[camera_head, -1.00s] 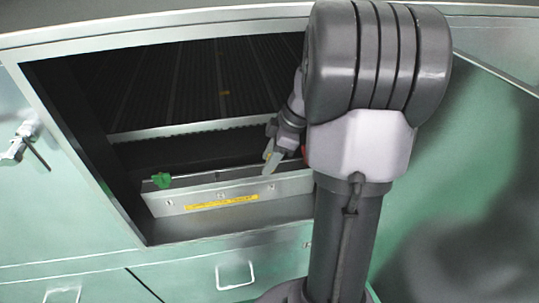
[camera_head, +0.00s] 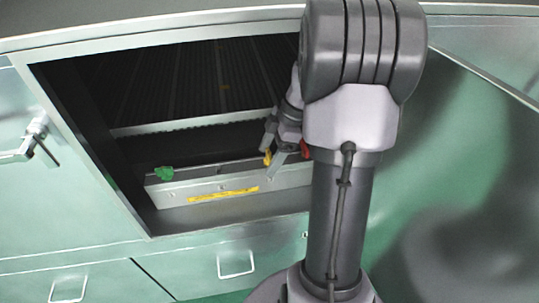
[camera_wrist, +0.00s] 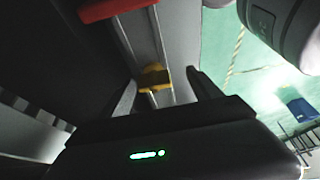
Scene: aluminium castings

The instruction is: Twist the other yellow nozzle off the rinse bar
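The yellow nozzle (camera_head: 267,158) sits on the bar near the front edge of the opening, partly hidden by my gripper. In the wrist view the yellow nozzle (camera_wrist: 154,77) shows on narrow pale rails, in the gap between my fingertips. My gripper (camera_head: 269,156) is open, with one finger behind the nozzle and one in front in the head view. In the wrist view my gripper (camera_wrist: 162,82) has dark fingers on both sides of the nozzle, with visible space. Contact is not evident. The full rinse bar is hard to make out.
A green fitting (camera_head: 164,174) is at the left end of the front ledge. A red part (camera_head: 305,149) is just right of my gripper and also shows in the wrist view (camera_wrist: 117,10). A metal ledge with a yellow label (camera_head: 223,194) runs below.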

